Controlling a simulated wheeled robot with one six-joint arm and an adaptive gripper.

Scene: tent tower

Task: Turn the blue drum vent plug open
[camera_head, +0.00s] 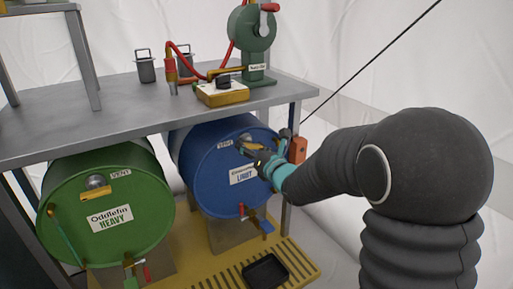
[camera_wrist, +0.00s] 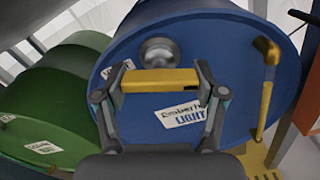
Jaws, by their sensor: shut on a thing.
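The blue drum (camera_head: 215,185) lies on its side under the bench, its round end facing me, with a label ending in LIGHT. Its vent plug is a silver round cap (camera_wrist: 158,52) with a yellow bar (camera_wrist: 158,80) below it, near a small VENT label. My gripper (camera_wrist: 160,84) has one finger at each end of the yellow bar and is shut on it. The bar lies nearly level in the wrist view. In the head view my gripper (camera_head: 258,154) covers part of the plug.
A green drum (camera_head: 105,205) marked HEAVY lies to the left, with its own vent plug (camera_head: 96,183). The grey bench (camera_head: 120,105) is just above. A tap (camera_head: 262,225) sits low on the blue drum, above a black tray (camera_head: 265,271). An orange box (camera_head: 298,149) is close right of my gripper.

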